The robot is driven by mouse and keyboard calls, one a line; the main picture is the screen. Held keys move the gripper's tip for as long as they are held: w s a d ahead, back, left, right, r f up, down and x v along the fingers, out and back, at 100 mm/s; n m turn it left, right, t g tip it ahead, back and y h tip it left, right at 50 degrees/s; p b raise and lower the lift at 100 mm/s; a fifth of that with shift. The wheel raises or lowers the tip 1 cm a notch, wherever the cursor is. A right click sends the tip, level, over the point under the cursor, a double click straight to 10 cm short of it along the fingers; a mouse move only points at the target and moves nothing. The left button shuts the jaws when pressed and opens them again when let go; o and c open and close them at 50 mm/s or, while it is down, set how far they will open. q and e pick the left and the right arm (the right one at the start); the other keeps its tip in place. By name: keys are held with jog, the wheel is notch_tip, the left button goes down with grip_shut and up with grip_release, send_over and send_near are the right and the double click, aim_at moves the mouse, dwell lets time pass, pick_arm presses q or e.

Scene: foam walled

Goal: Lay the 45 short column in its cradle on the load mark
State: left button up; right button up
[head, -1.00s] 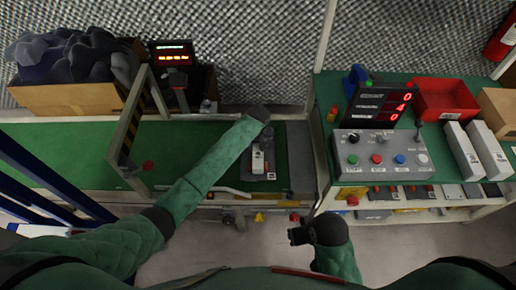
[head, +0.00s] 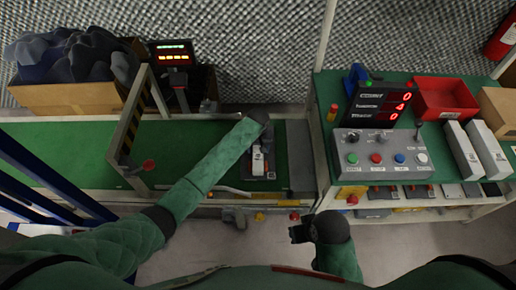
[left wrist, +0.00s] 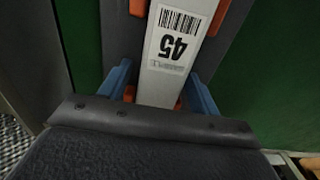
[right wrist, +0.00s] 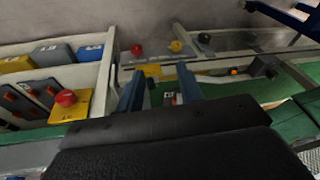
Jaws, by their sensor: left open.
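The white short column (left wrist: 174,60), labelled 45, lies on the dark plate at the right end of the green bench; its label reads upside down in the left wrist view. It also shows in the head view (head: 258,163). Orange cradle pieces (left wrist: 218,17) sit along both its sides. My left gripper (head: 264,142) is over the column's far end, its blue fingers (left wrist: 160,90) open on either side with a gap visible. I cannot make out the load mark under the column. My right gripper (head: 298,235) is open and empty in front of the bench (right wrist: 158,92).
The control box (head: 382,153) with coloured buttons and a red display (head: 381,105) stand on the right table, with a red bin (head: 445,98) and white boxes (head: 462,150). A striped gate frame (head: 130,125) rises over the green bench.

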aim_at(258, 147)
pick_arm(q)
notch_tip(258, 147, up, 12)
jog(key=shift+b, duration=0.35)
jog(key=shift+m+h, duration=0.5)
jog(key=shift+h, duration=0.2)
jog(key=s+f, duration=0.1)
jog(key=s, duration=0.5)
jog(key=s+f, duration=0.1)
jog(key=s, duration=0.2)
jog(key=shift+d+f, duration=0.3)
jog(key=s+a+r+t, duration=0.1)
jog(key=s+a, duration=0.3)
jog(key=s, duration=0.6)
jog(key=s+a+r+m+t, duration=0.1)
jog(key=s+a, duration=0.3)
jog(key=s, duration=0.6)
jog(key=s+a+r+h, duration=0.1)
jog(key=s+a+r, duration=0.2)
jog(key=s, duration=0.7)
jog(key=shift+s+a+m+t, duration=0.3)
jog(key=shift+a+t, duration=0.1)
jog(key=shift+a, duration=0.4)
